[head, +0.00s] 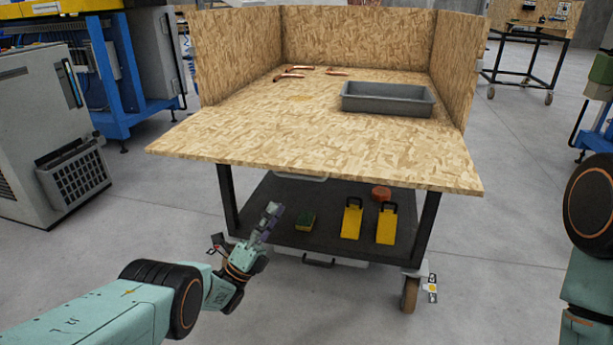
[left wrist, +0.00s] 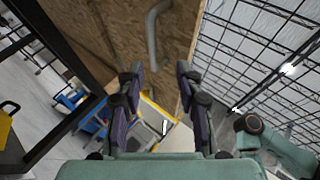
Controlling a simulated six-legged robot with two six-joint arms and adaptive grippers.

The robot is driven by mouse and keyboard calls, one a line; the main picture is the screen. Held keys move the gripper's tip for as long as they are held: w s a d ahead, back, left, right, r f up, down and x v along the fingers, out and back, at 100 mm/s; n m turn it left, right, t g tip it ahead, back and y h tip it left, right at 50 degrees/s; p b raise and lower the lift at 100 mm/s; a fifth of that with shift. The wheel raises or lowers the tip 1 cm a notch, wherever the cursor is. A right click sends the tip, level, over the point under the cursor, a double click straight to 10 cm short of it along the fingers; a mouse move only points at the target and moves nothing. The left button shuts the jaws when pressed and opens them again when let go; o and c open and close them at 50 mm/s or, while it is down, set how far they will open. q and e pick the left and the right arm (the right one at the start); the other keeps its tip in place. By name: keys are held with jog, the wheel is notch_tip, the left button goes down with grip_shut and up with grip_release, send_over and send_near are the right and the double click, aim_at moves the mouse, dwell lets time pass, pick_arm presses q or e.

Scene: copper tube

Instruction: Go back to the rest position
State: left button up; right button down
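Several copper tubes (head: 291,76) lie on the wooden worktable (head: 230,130), toward its back left. A grey tray (head: 388,106) sits on the table at the right, and its inside looks empty from here. My left gripper (head: 272,214) is in front of the table, below the level of its top and apart from the tubes and tray. In the left wrist view its two fingers (left wrist: 160,76) stand apart with nothing held between them. My right arm shows at the right edge of the head view; its gripper is out of the picture.
The table has wooden walls (head: 355,38) on three sides and a dark lower shelf (head: 275,205). On the shelf are yellow holders (head: 352,220), a green-and-yellow block (head: 306,221) and a reddish round item (head: 381,193). A grey cabinet (head: 40,125) stands at left. The floor in front is clear.

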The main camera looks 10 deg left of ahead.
pick_arm(q)
notch_tip(320, 180, down, 15)
jog(key=s+a+n+g+y, duration=0.1)
jog(key=n+g+y, duration=0.4)
jog(key=n+y, duration=0.85)
jog(key=s+f+n+g, duration=0.4)
jog(key=s+n, duration=0.1)
jog(key=s, duration=0.3)
jog(key=s+f+n+g, duration=0.4)
jog(key=s+f+n, duration=0.1)
jog(key=s, duration=0.4)
jog(key=s+r+n+g+y, duration=0.1)
jog(key=s+r+n+g, duration=0.3)
jog(key=s, duration=1)
jog(key=s+r+n+g+y, duration=0.1)
jog(key=s+n+g, duration=0.3)
jog(key=s, duration=0.9)
notch_tip(320, 180, up, 13)
jog(key=m+g+p, duration=0.1)
jog(key=p, duration=1.2)
jog(key=shift+a, duration=0.3)
